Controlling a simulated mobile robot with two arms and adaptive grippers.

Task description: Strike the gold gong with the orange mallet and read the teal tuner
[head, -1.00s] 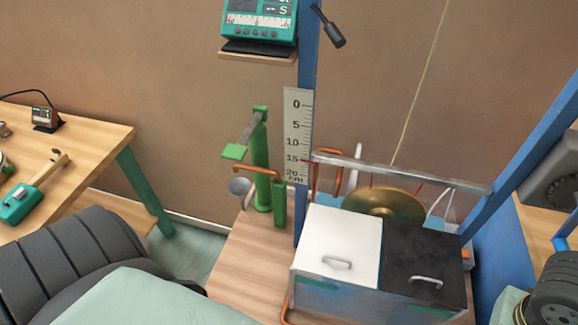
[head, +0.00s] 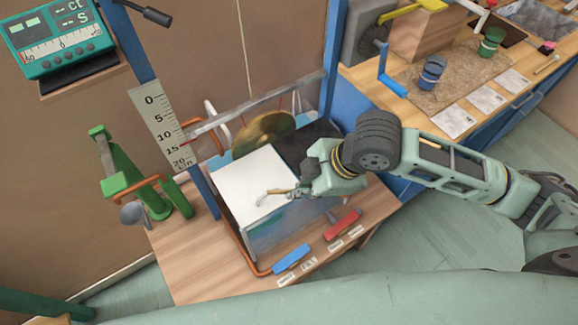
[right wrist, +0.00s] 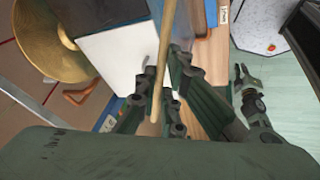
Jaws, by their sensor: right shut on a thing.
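The gold gong (head: 263,134) hangs behind a box with a white lid panel (head: 252,178) and a black one. The gong also shows at the upper left of the right wrist view (right wrist: 48,42). The teal tuner (head: 52,42) sits on a wall shelf, its display showing dashes. My right gripper (head: 300,190) is over the box front, shut on a tan wooden stick (right wrist: 163,60). The stick's far end leaves the wrist view, and I see no orange head. My left gripper (right wrist: 246,80) shows small in the wrist view, its fingers apart.
Blue (head: 291,258) and red (head: 342,224) blocks lie at the bench front. A cluttered workbench (head: 440,110) stands right.

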